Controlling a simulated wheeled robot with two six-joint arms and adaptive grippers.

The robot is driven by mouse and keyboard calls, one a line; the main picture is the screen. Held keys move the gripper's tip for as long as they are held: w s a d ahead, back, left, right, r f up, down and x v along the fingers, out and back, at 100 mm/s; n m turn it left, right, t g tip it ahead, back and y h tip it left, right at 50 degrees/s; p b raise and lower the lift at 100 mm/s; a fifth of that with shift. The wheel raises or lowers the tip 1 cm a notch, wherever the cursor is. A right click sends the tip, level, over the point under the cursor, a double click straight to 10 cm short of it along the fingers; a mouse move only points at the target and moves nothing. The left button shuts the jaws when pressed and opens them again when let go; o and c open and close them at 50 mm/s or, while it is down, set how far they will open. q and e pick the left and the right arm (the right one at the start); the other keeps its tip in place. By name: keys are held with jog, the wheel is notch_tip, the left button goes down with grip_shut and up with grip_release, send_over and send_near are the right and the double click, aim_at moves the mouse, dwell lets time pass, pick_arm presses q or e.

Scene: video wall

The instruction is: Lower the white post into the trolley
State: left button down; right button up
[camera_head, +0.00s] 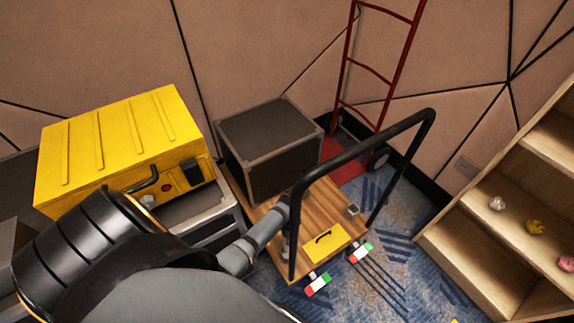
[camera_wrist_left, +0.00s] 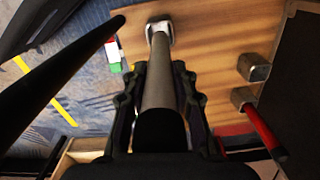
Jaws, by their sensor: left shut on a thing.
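In the left wrist view my left gripper (camera_wrist_left: 158,68) is shut on the pale grey-white post (camera_wrist_left: 158,88). The post's far end overlaps a square metal socket (camera_wrist_left: 158,29) at the edge of the trolley's wooden deck; I cannot tell whether it is inside or just above it. The trolley (camera_head: 268,205) stands in the middle of the head view with a black tube handle (camera_head: 362,148). Two more metal sockets (camera_wrist_left: 254,66) show at right in the wrist view, one with a red bar (camera_wrist_left: 262,130).
A dark case (camera_head: 268,145) sits on the deck's back. A yellow case (camera_head: 115,145) stands at left. A red hand truck (camera_head: 385,75) leans at the wall. Wooden shelves (camera_head: 500,245) stand at right. Patterned carpet is open between trolley and shelves.

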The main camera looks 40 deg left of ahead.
pick_arm(q)
jog(key=shift+f+b, duration=2.15)
jog(key=shift+f, duration=1.05)
jog(key=shift+f+b, duration=0.3)
jog(key=shift+f, duration=0.2)
jog(key=c, duration=1)
grip_release()
jog(key=shift+o, duration=0.5)
jog(key=o, duration=0.4)
jog(key=shift+r, duration=0.15)
